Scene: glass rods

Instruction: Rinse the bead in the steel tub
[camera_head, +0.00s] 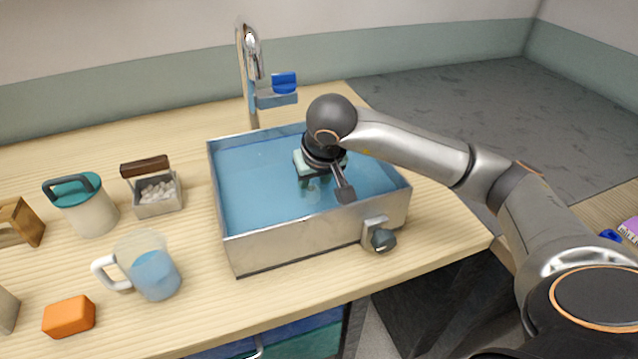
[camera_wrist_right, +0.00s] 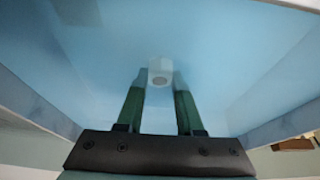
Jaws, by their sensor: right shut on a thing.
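The steel tub (camera_head: 300,244) stands on the wooden counter and holds blue water. My right arm reaches over it from the right, and my right gripper (camera_head: 318,182) points down into the water. In the right wrist view, the green fingers of my right gripper (camera_wrist_right: 160,82) are shut on the bead (camera_wrist_right: 160,68), a small pale faceted piece with a hole in its middle. The bead sits at the fingertips and looks to be in the water. In the head view my wrist and gripper hide it. My left gripper is not in view.
A tap (camera_head: 251,60) with a blue handle stands behind the tub. A knob (camera_head: 381,239) sticks out of the tub's front wall. Left are a jug of blue water (camera_head: 155,274), an orange block (camera_head: 69,316), a box of white pebbles (camera_head: 157,206) and a teal-lidded canister (camera_head: 90,212).

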